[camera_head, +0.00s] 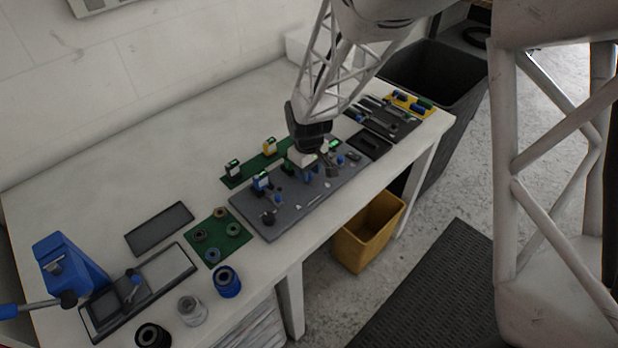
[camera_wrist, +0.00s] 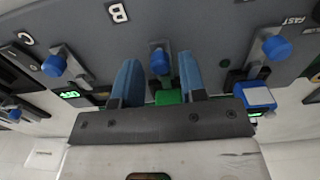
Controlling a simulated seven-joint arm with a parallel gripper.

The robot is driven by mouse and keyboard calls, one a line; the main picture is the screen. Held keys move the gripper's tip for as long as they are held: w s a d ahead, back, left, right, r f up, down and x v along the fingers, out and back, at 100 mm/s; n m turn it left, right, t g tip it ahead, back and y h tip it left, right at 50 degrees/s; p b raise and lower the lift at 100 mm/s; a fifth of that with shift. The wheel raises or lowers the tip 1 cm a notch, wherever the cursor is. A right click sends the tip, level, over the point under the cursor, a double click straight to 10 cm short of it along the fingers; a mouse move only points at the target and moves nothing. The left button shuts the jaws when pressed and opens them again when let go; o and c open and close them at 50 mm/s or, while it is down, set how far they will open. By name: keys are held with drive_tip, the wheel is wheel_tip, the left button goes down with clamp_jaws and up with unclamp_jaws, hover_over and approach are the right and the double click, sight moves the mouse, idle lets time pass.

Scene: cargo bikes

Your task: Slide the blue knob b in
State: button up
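My gripper (camera_wrist: 160,85) is open in the wrist view, with one blue finger on each side of a blue knob (camera_wrist: 160,61). The knob sits on a short metal lever in a slot of the grey panel (camera_wrist: 200,18), and gaps show between it and both fingers. A white letter B (camera_wrist: 118,12) is printed on the panel up and left of this knob. A green block (camera_wrist: 168,97) lies behind it, partly hidden by the gripper body. In the head view my gripper (camera_head: 317,174) is low over the panel (camera_head: 250,216); the knob there is too small to make out.
Another blue knob (camera_wrist: 54,66) stands left, near the letter C (camera_wrist: 25,38). A third blue knob (camera_wrist: 277,47) stands right, near the word FAST (camera_wrist: 293,20) and a blue-and-white box (camera_wrist: 256,97). A yellow bin (camera_head: 369,232) is below the table's front edge.

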drive_tip(key=shift+r, duration=1.65)
drive_tip(key=shift+s+d+r, duration=0.1)
drive_tip(key=s+d+r, duration=0.2)
drive_tip(key=s+d, duration=0.2)
drive_tip(key=shift+r, duration=0.4)
drive_tip(key=s+d+r+m+t, duration=0.1)
drive_tip(key=s+d+r+m, duration=0.3)
drive_tip(key=s+d+r, duration=0.3)
drive_tip(key=s+d+r+m+t, duration=0.1)
drive_tip(key=s+d+r+m, duration=0.4)
drive_tip(key=s+d+r, duration=0.3)
drive_tip(key=shift+s+d+r+t, duration=0.15)
drive_tip(key=shift+s+r+t, duration=0.15)
drive_tip(key=shift+s+r, duration=2.55)
drive_tip(key=shift+s+f, duration=0.75)
drive_tip(key=shift+f, duration=0.05)
